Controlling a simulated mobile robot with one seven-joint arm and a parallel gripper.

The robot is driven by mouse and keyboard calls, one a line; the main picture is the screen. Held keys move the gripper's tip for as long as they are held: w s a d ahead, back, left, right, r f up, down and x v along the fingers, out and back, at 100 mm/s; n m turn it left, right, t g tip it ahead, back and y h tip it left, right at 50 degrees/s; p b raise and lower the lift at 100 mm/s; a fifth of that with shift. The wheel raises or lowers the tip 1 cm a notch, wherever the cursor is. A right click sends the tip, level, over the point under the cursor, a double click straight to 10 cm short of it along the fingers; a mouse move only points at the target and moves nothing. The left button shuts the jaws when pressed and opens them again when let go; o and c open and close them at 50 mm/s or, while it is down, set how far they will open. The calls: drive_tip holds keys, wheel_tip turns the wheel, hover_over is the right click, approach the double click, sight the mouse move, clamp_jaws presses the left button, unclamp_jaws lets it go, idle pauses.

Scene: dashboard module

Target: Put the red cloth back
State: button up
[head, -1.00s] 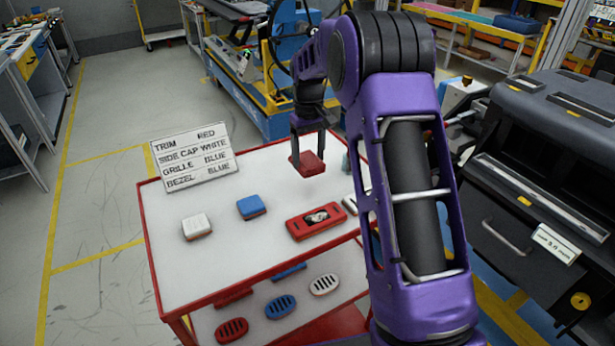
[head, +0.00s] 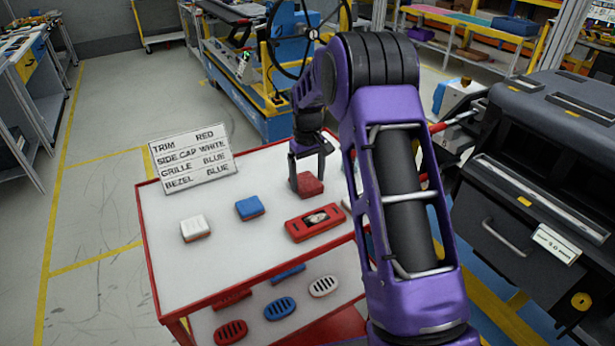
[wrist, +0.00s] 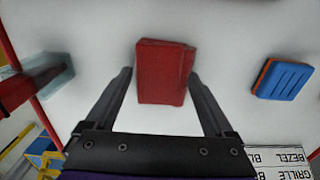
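The red cloth (head: 310,183), a folded square pad, rests on the white top of the cart near its back edge. It also shows in the wrist view (wrist: 163,72), lying flat between my fingers. My gripper (head: 307,170) is just above the cloth with its fingers spread. In the wrist view, my gripper (wrist: 160,80) has a gap between the left finger and the cloth, and the right finger is close to the cloth's edge.
A blue block (head: 250,208), a white block (head: 195,228) and a red trim piece (head: 316,222) lie on the cart top (head: 230,265). A sign (head: 192,159) stands at its back left. A red-handled item with a pale block (wrist: 52,75) shows in the wrist view.

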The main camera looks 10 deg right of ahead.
sight(307, 180)
drive_tip(key=shift+o, duration=0.6)
wheel_tip(307, 180, up, 12)
drive_tip(key=p, duration=0.1)
drive_tip(key=shift+r, duration=0.2)
